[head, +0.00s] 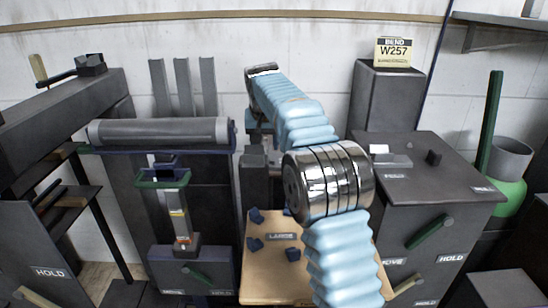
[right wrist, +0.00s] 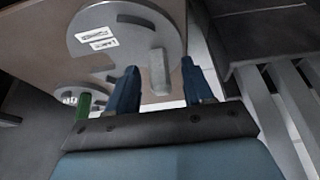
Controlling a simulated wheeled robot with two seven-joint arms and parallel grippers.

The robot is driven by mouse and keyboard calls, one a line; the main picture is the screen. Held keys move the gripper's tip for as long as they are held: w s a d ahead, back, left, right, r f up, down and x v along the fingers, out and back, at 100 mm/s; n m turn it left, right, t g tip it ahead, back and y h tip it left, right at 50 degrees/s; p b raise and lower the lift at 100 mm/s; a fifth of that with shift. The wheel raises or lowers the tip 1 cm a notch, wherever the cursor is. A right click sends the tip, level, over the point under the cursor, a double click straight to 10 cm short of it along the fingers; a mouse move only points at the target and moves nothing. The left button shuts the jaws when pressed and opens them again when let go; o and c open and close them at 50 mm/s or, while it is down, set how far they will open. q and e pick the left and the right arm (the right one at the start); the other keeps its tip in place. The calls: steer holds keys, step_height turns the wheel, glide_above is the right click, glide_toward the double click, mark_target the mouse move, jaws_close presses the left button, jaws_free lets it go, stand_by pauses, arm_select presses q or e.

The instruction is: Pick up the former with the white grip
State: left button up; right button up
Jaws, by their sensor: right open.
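In the right wrist view, a grey disc-shaped former (right wrist: 120,32) with two white labels has a pale whitish grip (right wrist: 158,72) standing out from it. A second, smaller disc behind it has a green grip (right wrist: 83,106). My right gripper (right wrist: 160,66) is open, and its two blue fingers show on either side of the pale grip. I cannot tell whether the grip is inside the jaws or beyond them. In the head view my right arm reaches up the middle, and its gripper is mostly hidden behind the arm. My left gripper is not in view.
In the head view, a wooden board (head: 262,277) with several blue pieces lies below my arm. A grey roller (head: 160,131) is at left. A dark cabinet (head: 440,200) stands at right, with a W257 sign (head: 393,52) behind it. A slatted grey part (right wrist: 280,110) is close right of the gripper.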

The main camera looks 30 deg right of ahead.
steer(key=shift+w+d+f, duration=0.1)
steer(key=shift+w+f, duration=0.1)
steer(key=shift+f, duration=0.3)
jaws_close()
steer(key=shift+r, duration=0.15)
stand_by(0.9)
